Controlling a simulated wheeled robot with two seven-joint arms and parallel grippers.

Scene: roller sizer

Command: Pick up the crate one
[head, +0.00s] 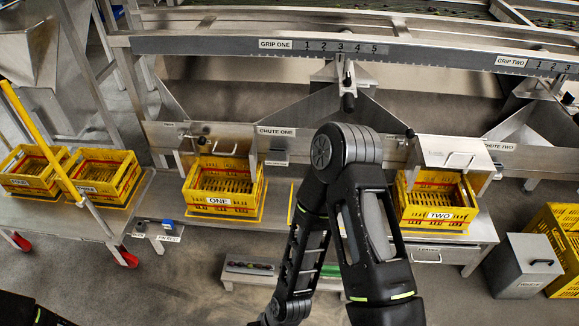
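The crate labelled ONE (218,201) is yellow and open-topped with slotted walls, and looks empty. It sits upright on the metal bench below the CHUTE ONE plate (276,132). My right arm rises in the middle of the head view, bends at a dark elbow, and its forearm runs down to the bottom edge, to the right of crate ONE and apart from it. My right gripper is not visible. Only a dark bit of my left arm shows at the bottom left corner; my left gripper is not visible.
A yellow crate labelled TWO (438,216) sits on the bench to the right, partly behind my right arm. More yellow crates (104,178) stand at far left beside a yellow pole (42,143). A grey bin (522,266) is at lower right.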

